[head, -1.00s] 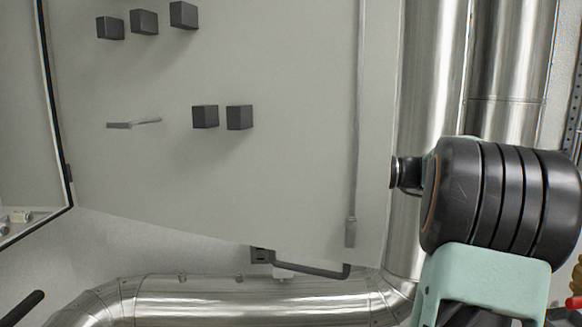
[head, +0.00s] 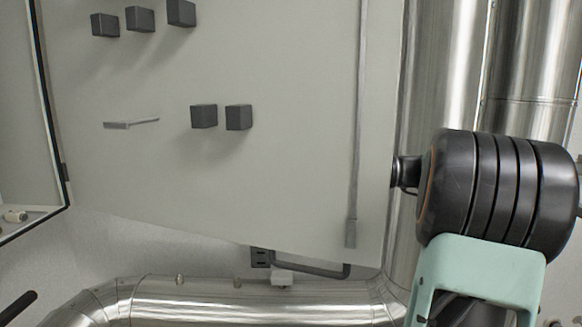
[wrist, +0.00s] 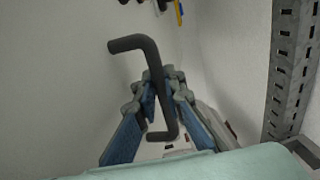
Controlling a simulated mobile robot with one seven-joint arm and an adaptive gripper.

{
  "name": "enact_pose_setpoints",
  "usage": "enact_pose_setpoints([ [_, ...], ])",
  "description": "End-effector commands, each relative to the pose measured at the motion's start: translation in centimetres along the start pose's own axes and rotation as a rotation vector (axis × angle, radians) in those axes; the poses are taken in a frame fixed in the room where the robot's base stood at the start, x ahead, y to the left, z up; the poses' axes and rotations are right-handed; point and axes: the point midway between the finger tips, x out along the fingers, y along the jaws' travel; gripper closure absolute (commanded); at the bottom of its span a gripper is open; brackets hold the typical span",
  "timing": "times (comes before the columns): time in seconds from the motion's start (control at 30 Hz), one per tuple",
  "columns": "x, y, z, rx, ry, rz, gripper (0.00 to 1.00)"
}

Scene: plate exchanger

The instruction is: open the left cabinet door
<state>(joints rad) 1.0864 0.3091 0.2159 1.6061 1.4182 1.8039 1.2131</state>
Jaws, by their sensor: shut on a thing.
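The cabinet door (head: 270,180) is a large pale panel across the head view, with dark blocks and a long vertical rod on the face toward me. It stands swung out from the dark-edged cabinet opening at the left. A dark bent handle (wrist: 153,60) runs between the blue-padded fingers of my gripper (wrist: 164,88) in the wrist view. My gripper is shut on the handle. In the head view my arm is at the right, beside the door's right edge, and the gripper and handle are hidden.
Shiny metal pipes stand upright behind the door's right edge (head: 430,90) and run along the bottom (head: 240,302). A dark bent bar (head: 320,272) shows just below the door. A perforated metal post (wrist: 285,70) rises at the right in the wrist view.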

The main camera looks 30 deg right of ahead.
Motion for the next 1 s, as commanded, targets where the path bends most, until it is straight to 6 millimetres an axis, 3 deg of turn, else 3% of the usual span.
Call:
enact_pose_setpoints([
  [0.43,-0.1,0.0,0.0,0.001,0.000,-0.001,1.00],
  [0.47,-0.1,0.0,0.0,0.001,0.000,-0.001,0.87],
  [0.5,-0.1,0.0,0.0,0.001,0.000,-0.001,0.83],
  [0.8,-0.2,0.0,0.0,0.001,0.000,-0.002,0.83],
  [1.0,-2.4,-0.1,-0.1,0.001,0.000,-0.006,0.83],
])
